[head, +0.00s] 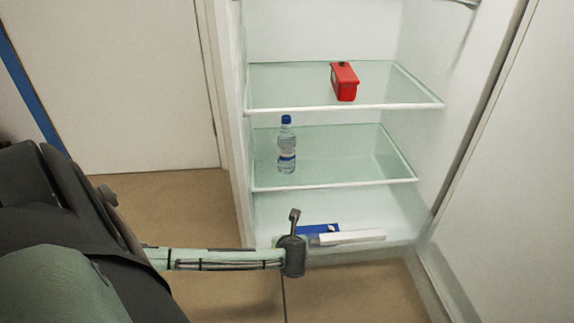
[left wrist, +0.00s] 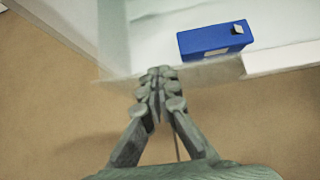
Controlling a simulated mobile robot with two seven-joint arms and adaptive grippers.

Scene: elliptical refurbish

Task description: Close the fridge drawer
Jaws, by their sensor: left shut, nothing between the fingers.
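The open white fridge (head: 421,70) stands at the centre right, with glass shelves above its bottom compartment. At the bottom, a pale, partly see-through front edge (left wrist: 205,72) shows in the left wrist view; I take it as the drawer front, but how far out it is I cannot tell. My left gripper (head: 294,215) is shut and empty at the front left of the fridge bottom. In the left wrist view its closed fingertips (left wrist: 158,76) overlap that front edge; contact is unclear. My right gripper is not in view.
A blue box (left wrist: 215,39) and a white bar (head: 350,237) are at the fridge bottom. A water bottle (head: 287,147) stands on the middle shelf and a red container (head: 344,82) on the upper one. The brown floor (head: 350,295) in front is clear.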

